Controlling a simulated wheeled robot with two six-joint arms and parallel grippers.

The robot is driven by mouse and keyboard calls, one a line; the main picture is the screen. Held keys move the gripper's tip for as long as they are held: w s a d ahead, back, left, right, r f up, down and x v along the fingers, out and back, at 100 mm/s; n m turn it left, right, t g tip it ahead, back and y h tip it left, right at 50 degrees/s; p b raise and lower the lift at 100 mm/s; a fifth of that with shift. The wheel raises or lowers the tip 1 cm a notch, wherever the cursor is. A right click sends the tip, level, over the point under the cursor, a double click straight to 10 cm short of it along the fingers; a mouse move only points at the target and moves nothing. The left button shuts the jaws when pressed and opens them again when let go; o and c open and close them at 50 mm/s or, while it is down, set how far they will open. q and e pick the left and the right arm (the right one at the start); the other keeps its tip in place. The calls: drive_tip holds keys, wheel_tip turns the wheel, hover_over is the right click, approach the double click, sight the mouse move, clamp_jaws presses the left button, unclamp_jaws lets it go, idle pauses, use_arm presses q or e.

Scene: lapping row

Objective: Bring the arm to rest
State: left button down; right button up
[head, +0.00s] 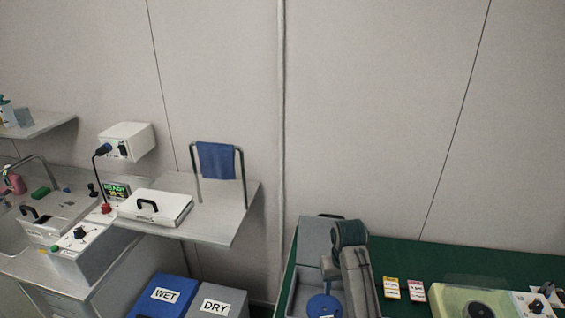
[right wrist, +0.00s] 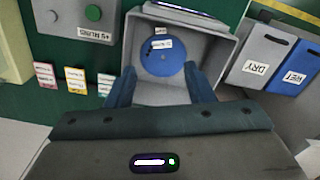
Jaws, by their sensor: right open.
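My right gripper (right wrist: 160,72) is open in the right wrist view, its two blue fingers apart with nothing between their tips. Beyond them a round blue disc with small labels (right wrist: 162,52) lies in an open grey bin (right wrist: 222,50). In the head view my right arm reaches in at the bottom, right of centre, above the bin (head: 315,240). The blue disc (head: 325,304) shows just left of the arm. The arm hides part of the bin, and the fingertips are not clear there. My left gripper is not in view.
The green bench (head: 400,260) holds small label cards (head: 391,288) and a pale machine (head: 450,301). A blue WET bin (head: 163,296) and grey DRY bin (head: 216,301) stand left. A steel shelf (head: 220,210) carries a white lidded box (head: 155,206).

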drive_tip(key=s+d+f+t, duration=0.1)
drive_tip(key=s+d+f, duration=0.2)
drive_tip(key=s, duration=0.6)
drive_tip(key=s+d+f+t, duration=0.1)
drive_tip(key=s+d+f, duration=0.25)
drive_tip(key=s, duration=0.55)
drive_tip(key=s+d+r+t, duration=0.1)
drive_tip(key=s+r, duration=0.1)
drive_tip(key=s, duration=0.5)
drive_tip(key=s+r+t, duration=0.1)
drive_tip(key=s+r, duration=0.2)
drive_tip(key=s, duration=0.5)
drive_tip(key=d+f+g+b, duration=0.25)
drive_tip(key=f+b, duration=0.45)
drive_tip(key=f, duration=3.2)
drive_tip(key=s+f+b, duration=0.3)
drive_tip(key=s+f, duration=0.6)
drive_tip(key=f, duration=0.3)
drive_tip(key=s+d+f+b, duration=0.1)
drive_tip(key=s+f+b, duration=0.2)
drive_tip(key=s+f, duration=0.6)
wheel_tip(320, 180, down, 3)
drive_tip(key=shift+s+d+h, duration=0.15)
drive_tip(key=shift+d+h, duration=0.15)
drive_tip(key=shift+h, duration=0.1)
